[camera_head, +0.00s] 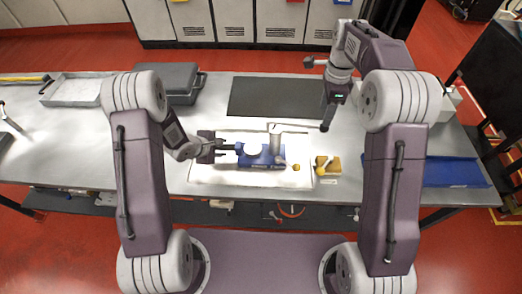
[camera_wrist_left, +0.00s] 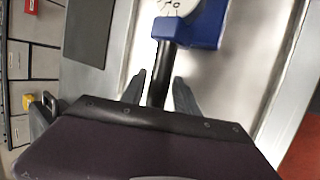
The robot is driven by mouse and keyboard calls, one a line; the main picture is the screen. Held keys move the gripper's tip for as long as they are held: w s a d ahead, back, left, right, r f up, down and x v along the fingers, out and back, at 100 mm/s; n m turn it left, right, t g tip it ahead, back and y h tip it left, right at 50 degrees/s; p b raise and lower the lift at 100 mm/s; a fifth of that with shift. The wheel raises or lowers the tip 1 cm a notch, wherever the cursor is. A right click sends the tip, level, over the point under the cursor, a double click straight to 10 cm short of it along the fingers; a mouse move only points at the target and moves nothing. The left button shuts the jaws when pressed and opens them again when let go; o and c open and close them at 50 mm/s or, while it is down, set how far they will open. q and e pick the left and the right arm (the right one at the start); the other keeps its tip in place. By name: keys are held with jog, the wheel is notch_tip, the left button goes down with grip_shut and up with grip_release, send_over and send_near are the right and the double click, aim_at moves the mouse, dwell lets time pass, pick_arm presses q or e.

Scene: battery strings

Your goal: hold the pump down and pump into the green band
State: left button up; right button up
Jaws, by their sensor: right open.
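The pump (camera_head: 262,160) has a blue base, a round white gauge (camera_head: 252,149), an upright grey cylinder (camera_head: 275,138) and a thin light bar across its top. It stands on a white mat (camera_head: 225,181). In the left wrist view the bar lies between the two fingers. The gauge's edge shows at the top there; its band cannot be read. My right gripper (camera_head: 328,118) is open and empty, right of the pump and above the table.
Yellow pieces (camera_head: 328,165) lie right of the pump. A dark mat (camera_head: 275,97) lies behind it. A grey case (camera_head: 170,82) and a shallow tray (camera_head: 75,90) are at the back left. A blue tray (camera_head: 453,172) is at the right.

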pick_arm(q)
jog(key=shift+o, duration=0.4)
jog(key=shift+w, duration=0.1)
jog(key=shift+r, duration=0.1)
jog(key=shift+s+a+r, duration=0.15)
jog(key=shift+s+r, duration=0.05)
jog(key=shift+r, duration=0.1)
jog(key=v, duration=1.1)
jog(key=shift+s, duration=0.15)
